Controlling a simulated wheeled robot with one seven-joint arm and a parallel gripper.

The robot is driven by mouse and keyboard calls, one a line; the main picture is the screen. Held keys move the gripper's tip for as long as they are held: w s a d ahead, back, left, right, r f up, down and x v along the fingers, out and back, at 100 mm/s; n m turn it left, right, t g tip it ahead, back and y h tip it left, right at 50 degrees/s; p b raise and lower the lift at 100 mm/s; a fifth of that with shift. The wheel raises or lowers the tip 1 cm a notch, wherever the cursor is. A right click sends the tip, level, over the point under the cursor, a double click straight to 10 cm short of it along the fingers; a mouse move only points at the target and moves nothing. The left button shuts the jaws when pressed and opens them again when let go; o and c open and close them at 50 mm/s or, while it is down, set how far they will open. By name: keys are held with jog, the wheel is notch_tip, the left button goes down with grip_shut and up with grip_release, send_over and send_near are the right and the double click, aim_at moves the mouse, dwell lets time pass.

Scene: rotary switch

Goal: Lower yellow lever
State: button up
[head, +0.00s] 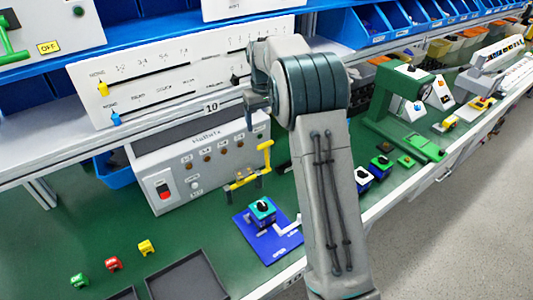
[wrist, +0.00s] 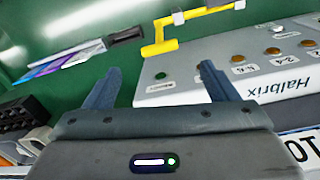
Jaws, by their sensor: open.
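The yellow lever (head: 267,157) is at the right front of the grey Halbrix box (head: 205,165). In the head view its upper end stands up above a yellow bar that runs down to the left. In the wrist view the yellow lever (wrist: 162,47) lies beyond my fingertips, with its bar running to the upper right beside the box (wrist: 190,75). My gripper (head: 257,115) is in front of the upper part of the box, above the lever and apart from it. In the wrist view my gripper (wrist: 160,72) has its two fingers wide apart with nothing between them.
A blue plate (head: 265,238) with a small switch block (head: 262,210) lies on the green bench below the lever. A white slider panel (head: 150,75) stands behind the box. A green machine (head: 395,110) stands right of my arm. Small coloured buttons (head: 112,263) sit at front left.

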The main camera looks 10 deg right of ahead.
aim_at(266, 148)
jog(key=shift+w+f, duration=0.2)
jog(key=shift+f, duration=0.45)
jog(key=f, duration=0.4)
jog(key=f+p, duration=0.1)
jog(key=f, duration=0.3)
jog(key=f+p, duration=0.1)
jog(key=f, duration=0.4)
jog(key=shift+d, duration=0.25)
jog(key=c, duration=1.4)
jog(key=shift+d, duration=0.1)
